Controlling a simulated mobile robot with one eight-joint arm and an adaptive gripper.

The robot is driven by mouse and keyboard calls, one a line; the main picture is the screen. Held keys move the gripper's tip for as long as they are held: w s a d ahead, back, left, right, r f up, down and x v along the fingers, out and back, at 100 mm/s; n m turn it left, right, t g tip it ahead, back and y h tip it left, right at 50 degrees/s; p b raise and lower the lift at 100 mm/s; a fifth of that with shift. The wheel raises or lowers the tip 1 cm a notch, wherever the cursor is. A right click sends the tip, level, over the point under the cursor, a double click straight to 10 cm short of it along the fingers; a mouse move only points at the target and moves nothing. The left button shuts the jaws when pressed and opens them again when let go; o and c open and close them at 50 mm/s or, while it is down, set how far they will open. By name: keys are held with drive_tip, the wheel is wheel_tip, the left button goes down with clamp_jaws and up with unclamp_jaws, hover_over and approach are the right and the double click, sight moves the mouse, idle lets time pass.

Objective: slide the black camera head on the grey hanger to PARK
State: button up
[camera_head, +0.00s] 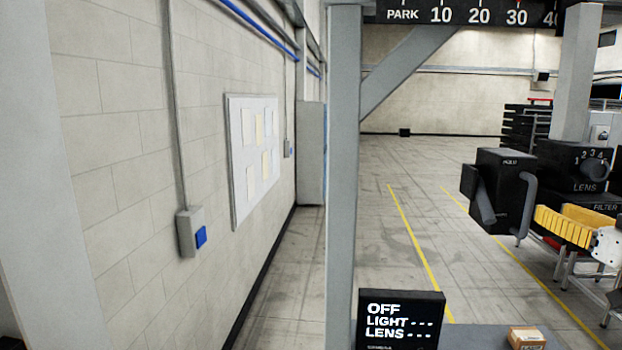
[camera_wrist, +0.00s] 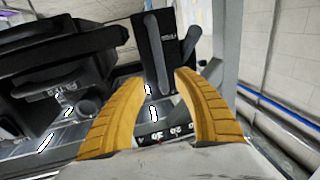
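The black camera head (camera_head: 570,183) hangs from the grey hanger (camera_head: 575,80) at the right of the head view. It carries a numbered LENS dial, a FILTER label below and a black side box (camera_head: 502,180) with a grey handle (camera_head: 526,208). The black scale rail (camera_head: 462,14) reads PARK at its left, then 10, 20, 30 and a cut-off 40; the hanger meets it right of the 40. My gripper (camera_head: 540,218) is open, its yellow tips close to the handle. In the wrist view the handle (camera_wrist: 156,52) shows between the spread fingers (camera_wrist: 155,55); contact cannot be told.
A grey post (camera_head: 342,180) with a diagonal brace stands left of the rail. Below are a black display (camera_head: 400,320) reading OFF, LIGHT and LENS, and a small brown box (camera_head: 525,338) on a grey top. The space between post and camera head looks clear.

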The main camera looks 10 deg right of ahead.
sight(533, 203)
drive_tip(key=w+p, duration=0.1)
drive_tip(key=w, duration=0.6)
drive_tip(key=shift+s, duration=0.1)
drive_tip(key=shift+c, duration=0.4)
clamp_jaws()
